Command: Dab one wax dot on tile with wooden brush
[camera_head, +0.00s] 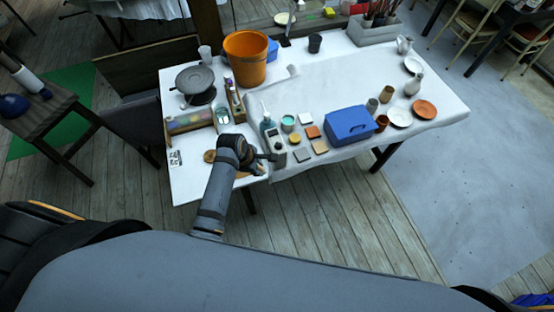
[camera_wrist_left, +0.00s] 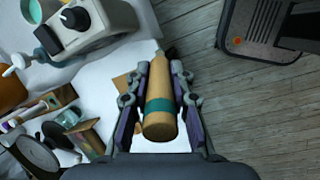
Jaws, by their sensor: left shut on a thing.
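My left gripper (camera_wrist_left: 160,85) is shut on the wooden brush (camera_wrist_left: 159,92), a tan handle with a teal band, in the left wrist view. The brush's far tip is dark and small there. In the head view this gripper (camera_head: 262,162) is over the table's front left part, and the brush is hard to make out. A tan piece (camera_wrist_left: 122,82) lies partly hidden beside the gripper. I cannot tell any wax dot. My right gripper is out of view.
A grey device with a black knob (camera_wrist_left: 75,18) stands close to the gripper; it also shows in the head view (camera_head: 275,142). A blue box (camera_head: 350,124), an orange bucket (camera_head: 245,58) and a teal-filled jar (camera_head: 288,123) stand on the white table (camera_head: 345,75).

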